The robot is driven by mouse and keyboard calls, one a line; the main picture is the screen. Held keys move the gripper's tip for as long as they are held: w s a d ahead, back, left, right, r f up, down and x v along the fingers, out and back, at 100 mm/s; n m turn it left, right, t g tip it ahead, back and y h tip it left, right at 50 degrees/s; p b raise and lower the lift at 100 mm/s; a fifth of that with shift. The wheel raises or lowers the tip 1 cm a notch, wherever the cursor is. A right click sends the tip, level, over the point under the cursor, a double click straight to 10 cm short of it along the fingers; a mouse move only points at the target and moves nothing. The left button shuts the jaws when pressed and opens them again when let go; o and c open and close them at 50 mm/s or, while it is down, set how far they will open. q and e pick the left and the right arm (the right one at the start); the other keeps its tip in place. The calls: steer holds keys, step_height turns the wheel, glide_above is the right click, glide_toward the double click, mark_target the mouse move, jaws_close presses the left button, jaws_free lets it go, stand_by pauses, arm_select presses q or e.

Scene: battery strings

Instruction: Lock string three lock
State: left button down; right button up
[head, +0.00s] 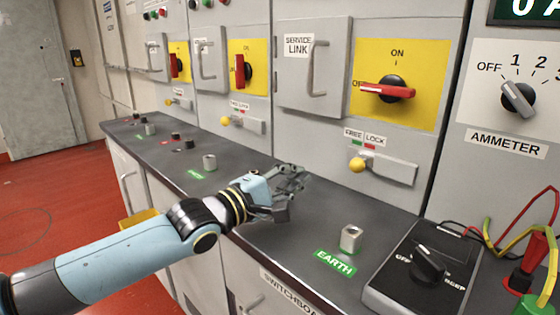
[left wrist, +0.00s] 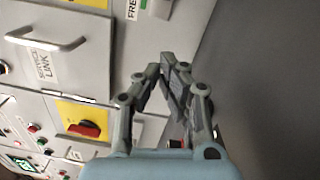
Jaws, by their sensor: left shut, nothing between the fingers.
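The nearest of three similar panels carries a lock slider (head: 385,167) with a yellow knob (head: 357,165) at its left end, under the FREE side of a FREE/LOCK label (head: 365,138). No string number is legible. The FREE label also shows cut off at the top of the left wrist view (left wrist: 132,9). My left gripper (head: 298,178) is shut and empty over the dark bench, left of and slightly lower than the knob, apart from it. Its fingers also show in the left wrist view (left wrist: 172,80). My right gripper is not in view.
Above the slider are a red rotary switch (head: 388,92) and a service link door (head: 308,80) with a handle. A metal post (head: 351,238) stands on the bench by the EARTH label. A grey tester box (head: 425,270) and cables (head: 530,240) are at right. Two more panels stand left.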

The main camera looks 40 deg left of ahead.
arm_select(q)
steer(key=s+p, duration=0.2)
steer(key=s, duration=0.1)
steer(key=shift+a, duration=0.15)
steer(key=shift+s, duration=0.15)
steer(key=shift+f, duration=0.15)
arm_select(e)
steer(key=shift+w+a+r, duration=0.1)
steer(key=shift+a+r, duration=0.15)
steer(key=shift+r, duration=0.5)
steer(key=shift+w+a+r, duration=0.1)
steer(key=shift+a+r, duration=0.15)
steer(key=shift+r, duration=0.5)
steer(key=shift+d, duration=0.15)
